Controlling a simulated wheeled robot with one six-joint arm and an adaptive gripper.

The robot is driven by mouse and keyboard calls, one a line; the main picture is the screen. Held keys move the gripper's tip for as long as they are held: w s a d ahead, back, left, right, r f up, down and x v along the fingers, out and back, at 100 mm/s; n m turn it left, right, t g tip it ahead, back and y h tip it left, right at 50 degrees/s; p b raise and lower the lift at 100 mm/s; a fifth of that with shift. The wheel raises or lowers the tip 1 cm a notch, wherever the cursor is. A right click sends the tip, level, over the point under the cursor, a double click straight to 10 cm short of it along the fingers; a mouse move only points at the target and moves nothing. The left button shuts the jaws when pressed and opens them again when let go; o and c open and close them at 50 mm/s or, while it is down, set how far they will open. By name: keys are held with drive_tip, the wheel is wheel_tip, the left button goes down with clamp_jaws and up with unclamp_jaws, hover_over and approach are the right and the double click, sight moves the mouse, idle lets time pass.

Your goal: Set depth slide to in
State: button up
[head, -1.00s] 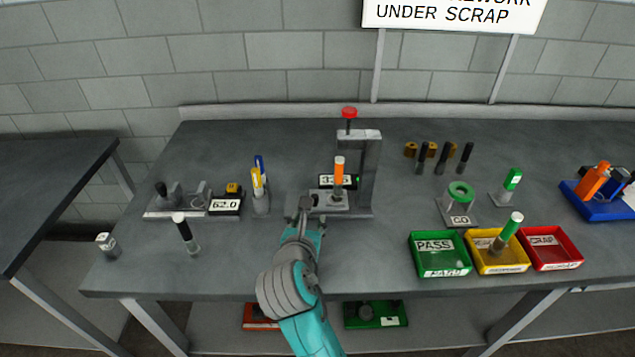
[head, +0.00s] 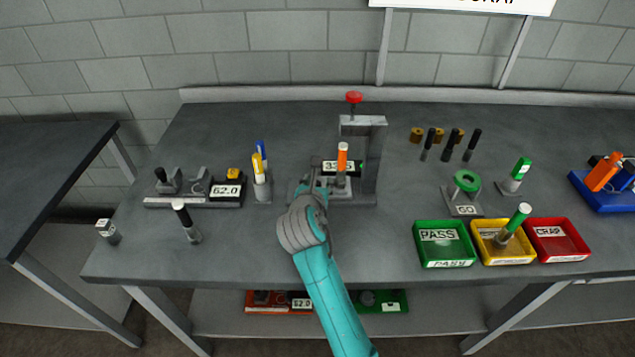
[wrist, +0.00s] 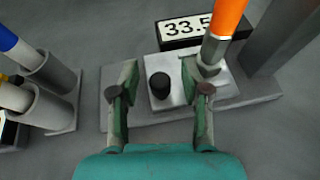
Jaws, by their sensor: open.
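The crimper fixture, a grey frame (head: 369,165) with a red knob on top, stands at mid table. Its display reads about 33.5 in the wrist view (wrist: 190,28). On its pale block (wrist: 165,98) is a short black knob (wrist: 160,84), which I take to be the depth slide's handle. An orange-topped part (wrist: 228,22) stands upright just right of it; it also shows in the head view (head: 342,160). My gripper (wrist: 158,92) is open, with one finger on each side of the black knob; I cannot tell whether they touch it. In the head view my gripper (head: 314,182) hides the knob.
A holder with blue and yellow pens (head: 260,178) stands left of the fixture, beside a gauge reading 62.0 (head: 226,190). Green (head: 419,258), yellow (head: 479,257) and red (head: 535,255) trays lie front right. A black-and-white post (head: 188,225) stands front left.

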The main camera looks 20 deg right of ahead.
drive_tip(key=shift+w+d+f, duration=0.1)
drive_tip(key=shift+w, duration=0.1)
clamp_jaws()
